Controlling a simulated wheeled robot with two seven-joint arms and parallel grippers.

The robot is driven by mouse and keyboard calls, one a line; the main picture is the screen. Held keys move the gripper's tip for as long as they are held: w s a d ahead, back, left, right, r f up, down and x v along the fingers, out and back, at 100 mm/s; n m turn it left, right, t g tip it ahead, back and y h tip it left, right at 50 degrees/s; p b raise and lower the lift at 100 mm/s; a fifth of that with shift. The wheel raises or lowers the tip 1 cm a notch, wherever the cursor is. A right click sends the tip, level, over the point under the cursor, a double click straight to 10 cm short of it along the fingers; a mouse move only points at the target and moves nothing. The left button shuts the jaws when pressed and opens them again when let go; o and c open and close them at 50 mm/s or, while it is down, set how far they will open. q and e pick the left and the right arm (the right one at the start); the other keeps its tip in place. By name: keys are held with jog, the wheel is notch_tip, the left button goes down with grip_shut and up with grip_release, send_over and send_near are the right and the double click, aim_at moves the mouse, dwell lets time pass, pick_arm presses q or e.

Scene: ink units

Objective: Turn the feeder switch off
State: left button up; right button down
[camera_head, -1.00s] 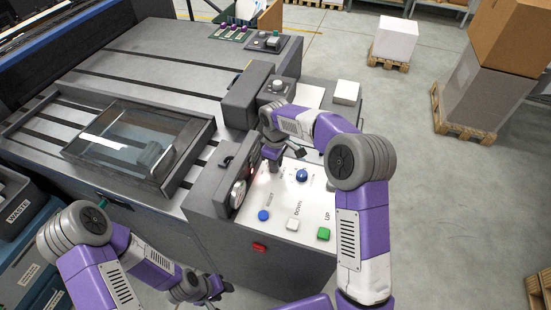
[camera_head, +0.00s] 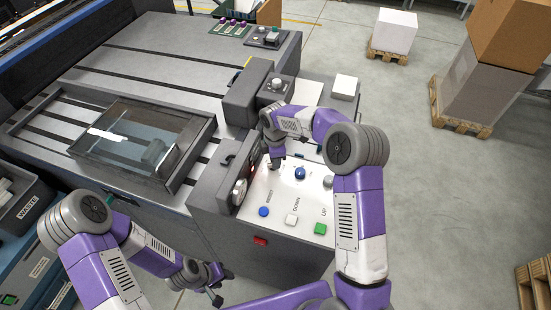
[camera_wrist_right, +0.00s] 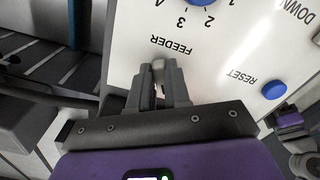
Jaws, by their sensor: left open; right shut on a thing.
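The feeder switch (camera_wrist_right: 158,65) is a small grey lever beside the FEEDER label on the white control panel (camera_head: 262,190). In the right wrist view my right gripper (camera_wrist_right: 159,78) is shut on it, one finger on each side. In the head view my right gripper (camera_head: 276,162) points down at the far left part of the panel and hides the switch. My left gripper (camera_head: 217,286) is open and empty, low in front of the machine, apart from the panel.
A blue dial (camera_head: 300,173) is just right of my right gripper. A grey gauge housing (camera_head: 226,175) borders the panel's left.

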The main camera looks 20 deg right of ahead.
dwell(0.4)
jog(key=c, duration=1.1)
grip_release()
jog(key=shift+r+p, duration=0.45)
jog(key=shift+r, duration=3.4)
